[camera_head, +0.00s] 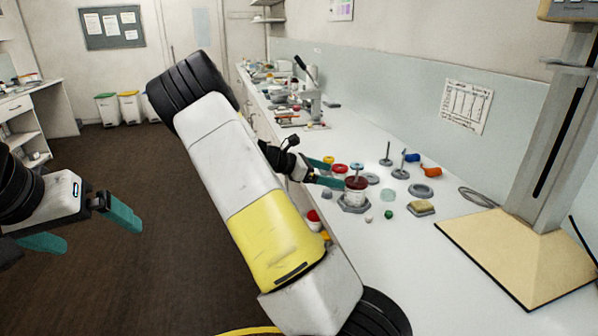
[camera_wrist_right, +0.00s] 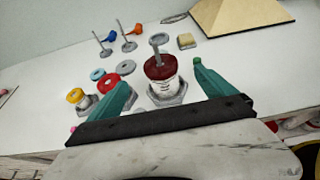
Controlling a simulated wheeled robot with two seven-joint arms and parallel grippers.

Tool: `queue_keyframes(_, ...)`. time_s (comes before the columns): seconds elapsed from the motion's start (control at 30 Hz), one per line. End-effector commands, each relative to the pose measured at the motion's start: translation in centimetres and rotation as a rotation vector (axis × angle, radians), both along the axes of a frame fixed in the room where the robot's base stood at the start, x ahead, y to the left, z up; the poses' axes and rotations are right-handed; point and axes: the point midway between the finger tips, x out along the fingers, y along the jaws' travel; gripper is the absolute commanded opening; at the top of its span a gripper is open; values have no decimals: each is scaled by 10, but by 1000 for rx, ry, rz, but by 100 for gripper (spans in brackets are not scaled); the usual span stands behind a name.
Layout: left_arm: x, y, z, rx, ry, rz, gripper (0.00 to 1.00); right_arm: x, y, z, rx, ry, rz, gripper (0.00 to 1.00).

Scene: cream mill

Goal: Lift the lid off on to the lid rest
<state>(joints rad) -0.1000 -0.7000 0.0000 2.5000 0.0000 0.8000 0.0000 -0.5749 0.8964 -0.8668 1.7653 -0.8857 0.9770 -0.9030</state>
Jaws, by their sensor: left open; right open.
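A white jar (camera_head: 355,197) stands upright on a grey hexagonal base on the bench. A dark red top with a thin upright stem, which looks like the lid (camera_head: 356,183), sits on it. In the right wrist view the lid (camera_wrist_right: 163,66) is ahead, between the lines of the two teal fingers. My right gripper (camera_head: 328,173) is open and empty beside the jar, fingers pointing at it. The same gripper (camera_wrist_right: 164,80) is open in the wrist view. My left gripper (camera_head: 88,230) is open and empty over the floor at left. I cannot tell which piece is the lid rest.
A grey ring (camera_head: 421,190) and a tan-topped block (camera_head: 421,208) lie right of the jar. Upright stemmed pieces (camera_head: 400,173), red and yellow rings (camera_head: 340,168) and small balls stand near. A tall column on a tan board (camera_head: 520,260) is at right. Bare bench lies in front.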

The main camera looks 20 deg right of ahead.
Motion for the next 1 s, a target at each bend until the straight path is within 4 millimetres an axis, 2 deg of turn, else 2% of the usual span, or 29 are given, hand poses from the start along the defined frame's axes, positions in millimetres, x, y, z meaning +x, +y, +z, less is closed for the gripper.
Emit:
queue_keyframes(0.5, 0, 0, 0, 0, 0, 0, 100, -7, -62, -25, -3, 4, -1, 95)
queue_keyframes(0.7, 0, 0, 0, 0, 0, 0, 100, -8, -71, -29, -2, 2, 0, 95)
queue_keyframes(0.93, 0, 0, 0, 0, 0, 0, 100, -8, -71, -29, -2, 2, 1, 95)
queue_keyframes(1.0, 0, 0, 0, 0, 0, 0, 100, -8, -71, -29, -2, 1, 0, 81)
